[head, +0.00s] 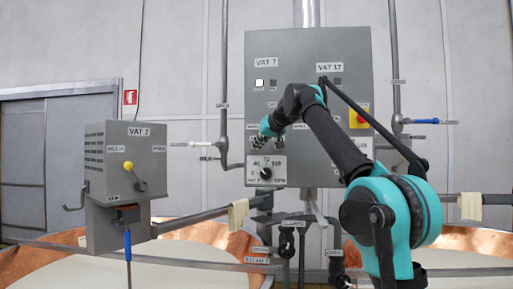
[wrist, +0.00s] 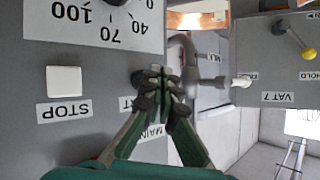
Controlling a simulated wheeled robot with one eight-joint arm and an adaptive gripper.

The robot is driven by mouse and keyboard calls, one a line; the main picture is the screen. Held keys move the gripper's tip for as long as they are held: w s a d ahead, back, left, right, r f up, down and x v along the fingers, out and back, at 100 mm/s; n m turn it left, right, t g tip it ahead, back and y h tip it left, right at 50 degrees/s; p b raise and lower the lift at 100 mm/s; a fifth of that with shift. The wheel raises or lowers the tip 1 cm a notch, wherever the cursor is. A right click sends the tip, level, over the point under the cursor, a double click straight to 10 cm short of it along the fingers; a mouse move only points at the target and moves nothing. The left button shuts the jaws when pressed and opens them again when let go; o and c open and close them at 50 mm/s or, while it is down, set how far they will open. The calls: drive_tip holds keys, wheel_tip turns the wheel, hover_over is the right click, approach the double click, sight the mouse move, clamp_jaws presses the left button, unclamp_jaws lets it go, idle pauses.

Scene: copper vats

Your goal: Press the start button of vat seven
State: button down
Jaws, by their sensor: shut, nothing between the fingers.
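The grey control panel (head: 308,60) carries a VAT 7 label (head: 265,62) on its left half and a VAT 17 label (head: 330,67) on its right. My gripper (head: 262,138) is at the panel's lower left, above the dial plate (head: 265,171). In the wrist view, upside down, my gripper (wrist: 158,78) has its fingertips together, with nothing visible between them.
A grey box (head: 125,160) with a yellow-knobbed lever stands left; its label reads VAT 7 in the wrist view (wrist: 279,97). A red button on a yellow plate (head: 358,117) is right of my arm. Pipes and copper vat rims (head: 185,222) lie below.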

drive_tip(key=shift+w, duration=0.4)
